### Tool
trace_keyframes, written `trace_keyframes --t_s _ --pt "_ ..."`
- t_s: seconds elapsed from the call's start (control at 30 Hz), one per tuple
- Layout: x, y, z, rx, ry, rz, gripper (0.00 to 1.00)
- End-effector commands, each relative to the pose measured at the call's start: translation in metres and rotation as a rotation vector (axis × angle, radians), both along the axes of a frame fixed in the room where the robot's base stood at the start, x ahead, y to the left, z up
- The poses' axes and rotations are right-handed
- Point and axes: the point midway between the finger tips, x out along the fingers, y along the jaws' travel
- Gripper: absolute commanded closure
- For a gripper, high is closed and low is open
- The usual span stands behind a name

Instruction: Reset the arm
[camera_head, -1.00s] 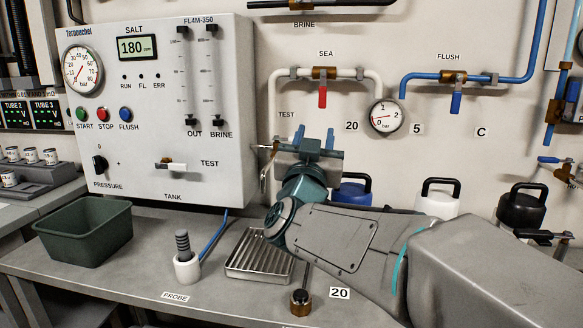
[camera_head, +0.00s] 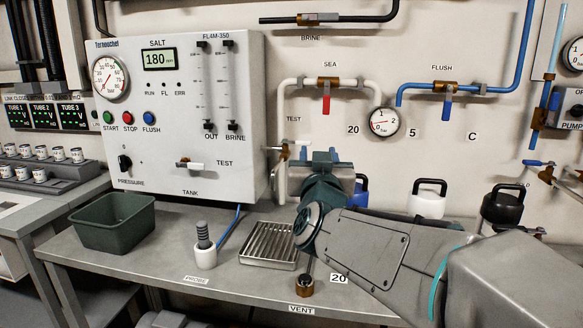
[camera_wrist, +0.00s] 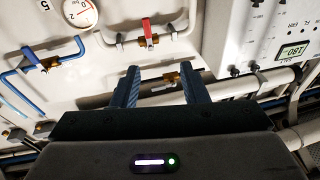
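My gripper (camera_head: 326,158) is at the end of my raised arm, above the bench and in front of the wall by the TEST label. In the wrist view my gripper (camera_wrist: 160,90) shows two blue fingers standing apart with nothing between them. A small brass valve (camera_wrist: 172,78) shows behind the gap between the fingers. The head view shows the brass test valve (camera_head: 285,152) just left of my gripper, with a visible space between them. The lower wall behind my arm is hidden.
The bench (camera_head: 180,265) carries a green bin (camera_head: 113,224), a white probe holder (camera_head: 205,256), a ribbed metal tray (camera_head: 268,246) and a brass vent fitting (camera_head: 304,286). White and black jugs (camera_head: 427,202) stand behind my arm. The panel (camera_head: 185,120) is at left. The red-handled sea valve (camera_head: 327,100) is above.

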Motion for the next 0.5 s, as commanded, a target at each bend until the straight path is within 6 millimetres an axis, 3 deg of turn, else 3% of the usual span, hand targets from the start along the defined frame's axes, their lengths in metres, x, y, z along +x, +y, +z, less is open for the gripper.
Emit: trace_keyframes --t_s 0.03,0.27,0.5 --pt "-0.002 0.0 0.006 -0.006 0.033 0.021 0.6" --pt "-0.019 -0.001 -0.008 -0.028 0.293 0.141 0.6" --pt "-0.074 -0.021 -0.043 -0.036 0.71 0.211 0.6"
